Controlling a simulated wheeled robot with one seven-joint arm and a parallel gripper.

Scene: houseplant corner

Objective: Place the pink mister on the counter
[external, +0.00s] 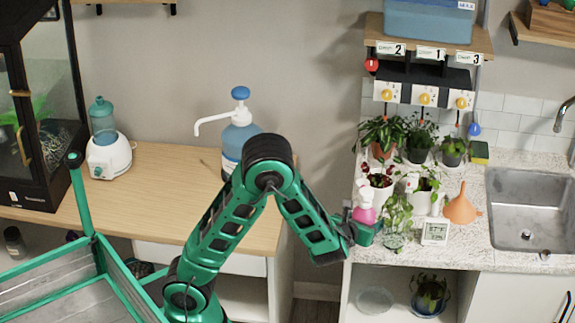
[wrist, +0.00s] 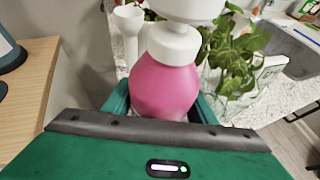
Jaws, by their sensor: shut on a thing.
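The pink mister (external: 365,214) has a pink round body and a white top. It is at the left front edge of the speckled counter (external: 466,246). My gripper (external: 364,232) is shut on its lower body. In the wrist view the mister (wrist: 164,88) stands upright between the green fingers of my gripper (wrist: 160,108), its white neck towards the top. Its base is hidden by the gripper, so I cannot tell whether it touches the counter.
Potted plants (external: 395,214), a white digital display (external: 435,231) and an orange funnel (external: 461,207) stand close by on the counter. A sink (external: 528,205) is at the right. A wooden table (external: 160,190) with a pump bottle (external: 240,130) is at the left, across a gap.

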